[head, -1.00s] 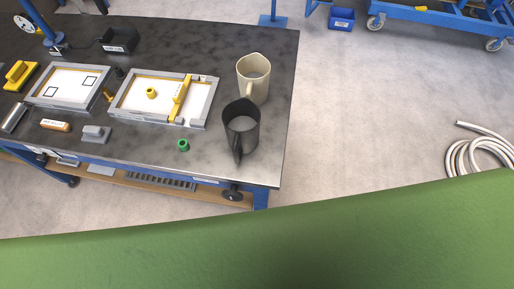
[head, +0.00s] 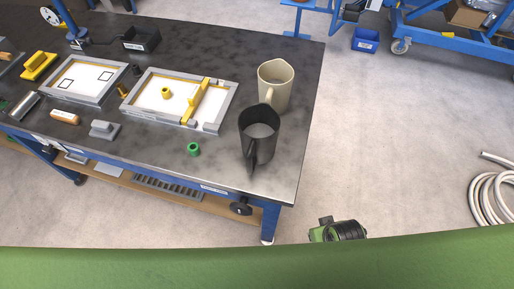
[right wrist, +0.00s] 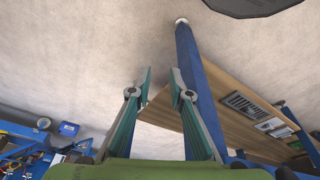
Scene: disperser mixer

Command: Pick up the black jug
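The black jug (head: 260,136) stands upright near the right end of the dark workbench (head: 222,161), with its handle toward the front edge. A cream jug (head: 276,86) stands just behind it. In the right wrist view my right gripper (right wrist: 160,75) is open and empty, its two fingers apart. A blue table leg (right wrist: 195,80) and the wooden lower shelf (right wrist: 240,100) show past its fingers. In the head view a green and black part of my own arm shows below the bench's right corner, apart from the jug. My left gripper is not in view.
A green ring (head: 193,149) lies left of the black jug. Grey-framed trays (head: 150,112) and a grey block (head: 104,130) are farther left. Open floor lies right of the bench, with a coiled white hose (head: 490,195) and a blue bin (head: 365,40).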

